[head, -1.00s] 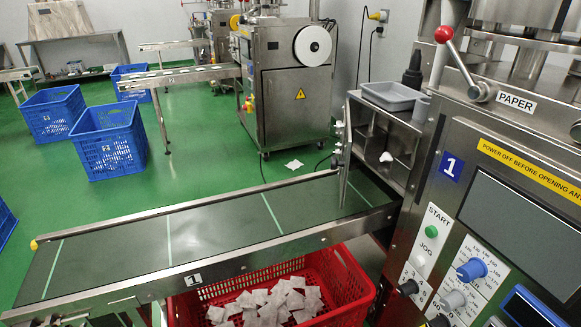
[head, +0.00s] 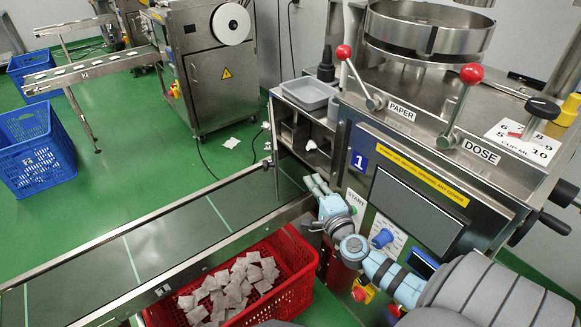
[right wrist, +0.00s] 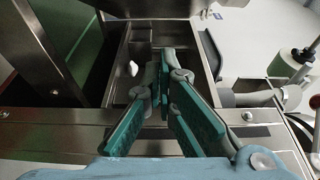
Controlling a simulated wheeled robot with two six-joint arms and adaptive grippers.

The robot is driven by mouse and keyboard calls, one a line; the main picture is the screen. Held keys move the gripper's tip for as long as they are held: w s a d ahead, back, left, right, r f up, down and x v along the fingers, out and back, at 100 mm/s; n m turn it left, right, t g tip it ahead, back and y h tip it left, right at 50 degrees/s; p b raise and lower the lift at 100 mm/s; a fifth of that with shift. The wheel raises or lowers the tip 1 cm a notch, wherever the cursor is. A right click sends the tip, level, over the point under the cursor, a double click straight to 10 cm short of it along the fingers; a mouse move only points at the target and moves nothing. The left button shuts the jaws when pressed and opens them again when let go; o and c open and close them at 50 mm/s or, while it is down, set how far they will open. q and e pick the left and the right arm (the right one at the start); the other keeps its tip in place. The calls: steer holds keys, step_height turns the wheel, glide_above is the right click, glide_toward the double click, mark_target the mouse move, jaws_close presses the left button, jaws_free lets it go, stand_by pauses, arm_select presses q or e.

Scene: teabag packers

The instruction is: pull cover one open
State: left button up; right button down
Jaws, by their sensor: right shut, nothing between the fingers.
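The machine marked with a blue "1" sign (head: 359,162) stands at the right in the head view. Its front has a metal cover with a dark window (head: 415,212) and a yellow warning strip (head: 420,174). The cover looks shut. My right gripper (head: 316,184) is at the machine's left front edge, near the conveyor's end, below and left of the sign. In the right wrist view the right gripper (right wrist: 161,75) has its teal fingers together, with nothing seen between them. I cannot tell whether it touches the machine. My left gripper is not in view.
A conveyor (head: 180,235) runs left from the machine. A red crate (head: 295,292) of teabags stands below it. A side shelf with a grey tray (head: 308,93) is behind the gripper.

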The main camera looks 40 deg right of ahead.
steer(key=w+a, duration=0.1)
steer(key=w, duration=0.7)
steer(key=shift+w+a+b, duration=0.2)
steer(key=shift+b, duration=0.25)
steer(key=shift+a, duration=0.1)
